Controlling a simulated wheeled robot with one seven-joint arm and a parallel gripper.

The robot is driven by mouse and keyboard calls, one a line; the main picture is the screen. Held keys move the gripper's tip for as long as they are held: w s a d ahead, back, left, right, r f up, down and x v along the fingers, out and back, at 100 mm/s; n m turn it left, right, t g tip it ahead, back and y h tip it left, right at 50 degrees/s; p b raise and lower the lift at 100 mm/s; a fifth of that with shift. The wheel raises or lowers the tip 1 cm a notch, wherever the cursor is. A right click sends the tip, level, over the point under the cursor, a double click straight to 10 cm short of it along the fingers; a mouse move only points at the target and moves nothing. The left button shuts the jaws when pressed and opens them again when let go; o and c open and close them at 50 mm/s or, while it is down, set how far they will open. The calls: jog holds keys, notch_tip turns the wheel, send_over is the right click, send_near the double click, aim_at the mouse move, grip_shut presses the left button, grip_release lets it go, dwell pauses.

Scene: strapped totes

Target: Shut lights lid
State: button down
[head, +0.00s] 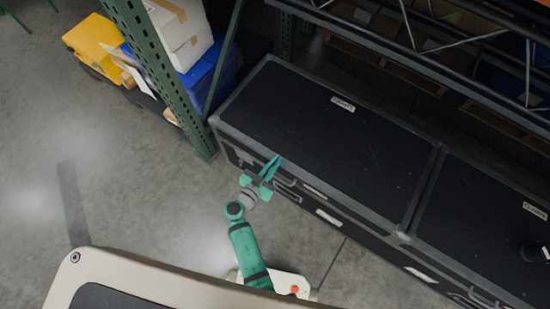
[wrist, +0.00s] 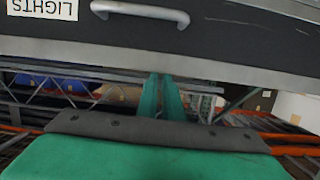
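The left black case (head: 310,130) has grey metal edging and a broad black top; I cannot tell whether its lid is fully down. Its top label is too small to read surely. The wrist view shows a black panel (wrist: 240,38) with a grey edge, a metal handle (wrist: 140,12) and an upside-down label reading LIGHTS (wrist: 42,8). My gripper (head: 276,160) is at the front left of the left case, over its front edge. In the wrist view, its teal fingers (wrist: 162,78) are close together with nothing seen between them. I cannot tell whether they touch the case.
A second black case (head: 490,215) adjoins on the right. A green rack post (head: 165,80) stands at the left, with a blue bin (head: 205,75) and a white box (head: 182,35) behind it. Metal rack beams cross above the cases. The concrete floor (head: 120,180) at the left is clear.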

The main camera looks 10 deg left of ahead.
jog(key=f, duration=0.1)
jog(key=s+f, duration=0.1)
jog(key=f, duration=0.1)
jog(key=shift+s+d+f, duration=0.2)
jog(key=shift+r, duration=0.1)
notch_tip(320, 180, up, 7)
jog(key=w, duration=0.2)
jog(key=s+a+f, duration=0.3)
jog(key=s, duration=0.6)
jog(key=shift+s+a+f, duration=0.15)
jog(key=shift+s+a, duration=0.15)
jog(key=shift+a, duration=0.05)
